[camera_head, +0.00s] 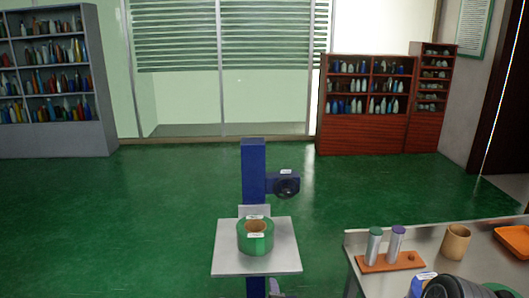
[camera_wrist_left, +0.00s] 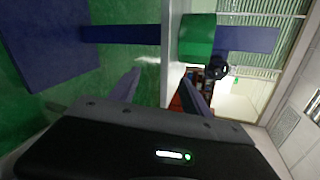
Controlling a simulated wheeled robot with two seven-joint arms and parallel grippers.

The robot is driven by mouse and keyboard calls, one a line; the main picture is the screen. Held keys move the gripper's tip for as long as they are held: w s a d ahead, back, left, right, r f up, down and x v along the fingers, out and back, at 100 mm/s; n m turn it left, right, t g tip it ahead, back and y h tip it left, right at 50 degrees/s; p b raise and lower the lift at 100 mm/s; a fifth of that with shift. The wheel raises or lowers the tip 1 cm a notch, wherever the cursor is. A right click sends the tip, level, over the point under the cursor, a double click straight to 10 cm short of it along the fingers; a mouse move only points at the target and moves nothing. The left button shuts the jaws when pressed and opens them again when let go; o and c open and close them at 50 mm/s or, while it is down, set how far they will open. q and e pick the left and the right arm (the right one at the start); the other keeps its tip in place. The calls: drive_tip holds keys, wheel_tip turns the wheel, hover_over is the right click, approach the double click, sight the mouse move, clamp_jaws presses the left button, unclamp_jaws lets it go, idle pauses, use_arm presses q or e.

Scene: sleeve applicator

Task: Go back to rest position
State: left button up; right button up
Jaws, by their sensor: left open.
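A green ring-shaped roll (camera_head: 256,242) with white labels sits on a square metal plate (camera_head: 228,262) on a blue column stand (camera_head: 253,165). The roll also shows in the left wrist view (camera_wrist_left: 197,38), beyond the fingertips and apart from them.
A table (camera_head: 352,242) at right holds a brown rack (camera_head: 390,263) with two capped grey cylinders, a tan cup (camera_head: 456,242) and an orange tray (camera_head: 514,241). A black knob device (camera_head: 287,185) sticks out from the column. Bottle shelves stand behind; green floor is open at left.

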use_arm(q)
drive_tip(key=s+a+f+n+g+h, duration=0.1)
drive_tip(key=s+a+f+n+g, duration=0.75)
drive_tip(key=s+f, duration=0.6)
drive_tip(key=s+n+g+h, duration=0.4)
drive_tip(key=s+n, duration=0.9)
drive_tip(key=s, duration=1.4)
drive_tip(key=shift+s+a+f+g, duration=0.2)
drive_tip(key=shift+a+g, duration=0.15)
drive_tip(key=shift+g, duration=0.2)
